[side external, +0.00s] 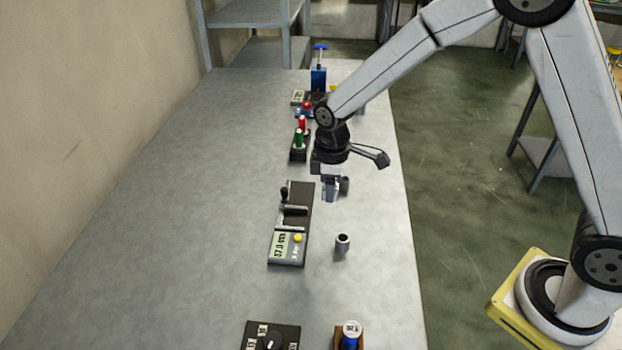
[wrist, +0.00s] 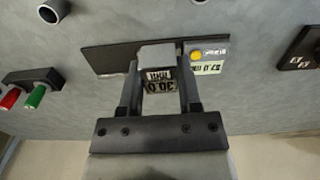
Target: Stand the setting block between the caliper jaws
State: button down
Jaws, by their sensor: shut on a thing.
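The setting block (wrist: 160,82) is a grey block with a label reading 30.0 mm. My gripper (wrist: 160,92) is shut on it, with one finger on each side. In the side external view my gripper (side external: 330,197) hangs just right of the far part of the caliper, and the block is hard to tell from the fingers. The caliper (side external: 289,250) lies on the bench on a long dark base, with grey jaws, a yellow button and a display reading about 57.0 mm. In the wrist view the block partly hides the caliper (wrist: 108,58), jaws included.
A hollow grey cylinder (side external: 342,245) stands right of the caliper; another (side external: 345,184) is close behind my gripper. A rack (side external: 299,155) with red and green pieces stands beyond. A black dial box (side external: 258,340) and a blue-bodied piece (side external: 350,341) are in front. The bench left is clear.

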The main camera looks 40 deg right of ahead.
send_near(295, 223)
jog(key=shift+w+d+f, duration=0.1)
jog(key=shift+f, duration=0.25)
dwell(0.3)
jog(key=shift+f, duration=2.6)
jog(key=shift+f, duration=0.65)
jog(key=shift+c, duration=1)
grip_release()
jog(key=shift+c, duration=0.6)
jog(key=shift+o, duration=0.3)
